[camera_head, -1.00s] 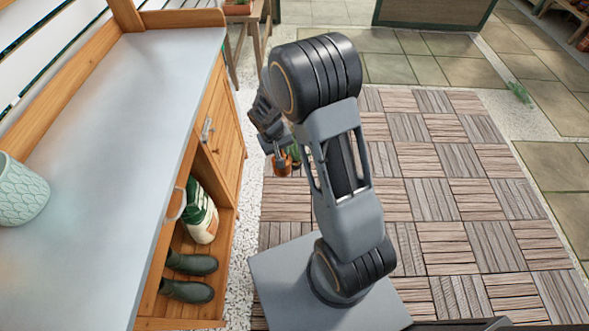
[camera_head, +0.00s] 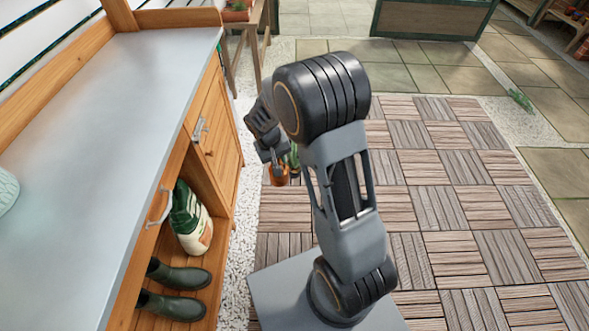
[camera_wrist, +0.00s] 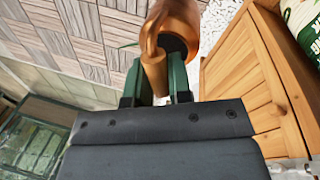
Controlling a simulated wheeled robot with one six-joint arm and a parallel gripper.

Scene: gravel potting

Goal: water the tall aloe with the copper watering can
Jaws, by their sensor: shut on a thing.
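The copper watering can (camera_wrist: 178,22) is in my gripper (camera_wrist: 154,82), between its green fingers in the wrist view. Its dark opening shows there, and part of its body is cut off by the frame's top edge. In the head view the can (camera_head: 278,177) shows small and orange-brown below my gripper (camera_head: 275,160), partly hidden by my arm. It hangs in the air over the floor, beside the bench's end. I cannot make out the tall aloe for certain.
A wooden bench with a grey top (camera_head: 100,110) runs along the left. A bag (camera_head: 190,220) and dark boots (camera_head: 178,290) sit on its lower shelf. A potted plant (camera_head: 236,12) stands on a wooden table at the back. Wooden floor tiles (camera_head: 450,190) on the right are clear.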

